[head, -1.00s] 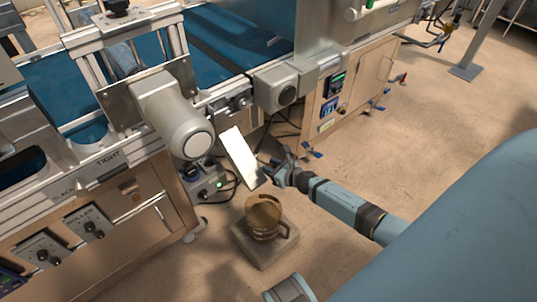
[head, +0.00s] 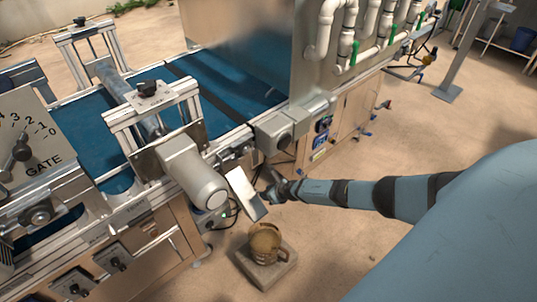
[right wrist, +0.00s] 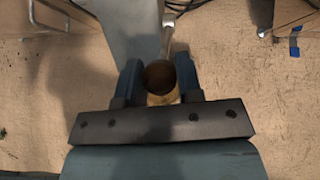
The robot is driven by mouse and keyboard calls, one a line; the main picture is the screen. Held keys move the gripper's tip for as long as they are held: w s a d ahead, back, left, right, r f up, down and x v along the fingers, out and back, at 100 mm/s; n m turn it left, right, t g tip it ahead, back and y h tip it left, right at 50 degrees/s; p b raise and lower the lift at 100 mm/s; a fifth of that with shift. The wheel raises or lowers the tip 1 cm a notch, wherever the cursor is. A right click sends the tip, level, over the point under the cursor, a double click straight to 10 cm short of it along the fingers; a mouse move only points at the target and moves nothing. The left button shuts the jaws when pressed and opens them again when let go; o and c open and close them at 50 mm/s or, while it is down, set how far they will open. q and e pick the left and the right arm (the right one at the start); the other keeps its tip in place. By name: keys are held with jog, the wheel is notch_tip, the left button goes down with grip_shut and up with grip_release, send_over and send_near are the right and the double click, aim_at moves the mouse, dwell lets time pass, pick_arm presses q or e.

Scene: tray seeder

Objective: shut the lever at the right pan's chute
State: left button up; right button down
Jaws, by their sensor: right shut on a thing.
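The chute (head: 244,192) is a pale slanted plate beside the machine's grey cylinder in the head view; it also shows as a grey panel (right wrist: 128,25) in the right wrist view. The lever (right wrist: 168,36) is a thin metal rod with a dark round knob (right wrist: 159,76). My right gripper (head: 271,187) is at the chute's right side. In the right wrist view its fingers (right wrist: 159,82) are shut on the knob, one on each side. My left gripper is not in view.
The pan stands on a square grey block (head: 279,274) on the floor. The grey motor cylinder (head: 192,172) sticks out close left of the chute. A gate dial panel (head: 35,130) and blue belt (head: 240,82) lie further left and back. The floor at the right is open.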

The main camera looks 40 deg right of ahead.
jog(key=shift+w+r+g+p, duration=0.2)
jog(key=shift+r+g+p, duration=0.1)
jog(key=shift+p, duration=0.2)
jog(key=shift+w+r, duration=0.1)
jog(key=shift+w+r+p, duration=0.3)
jog(key=shift+w+p, duration=0.05)
jog(key=shift+p, duration=0.15)
jog(key=shift+w+a+r, duration=0.1)
jog(key=shift+w+r, duration=0.2)
jog(key=shift+w, duration=0.15)
jog(key=shift+w+r, duration=0.15)
jog(key=shift+w, duration=0.25)
jog(key=c, duration=0.8)
grip_release()
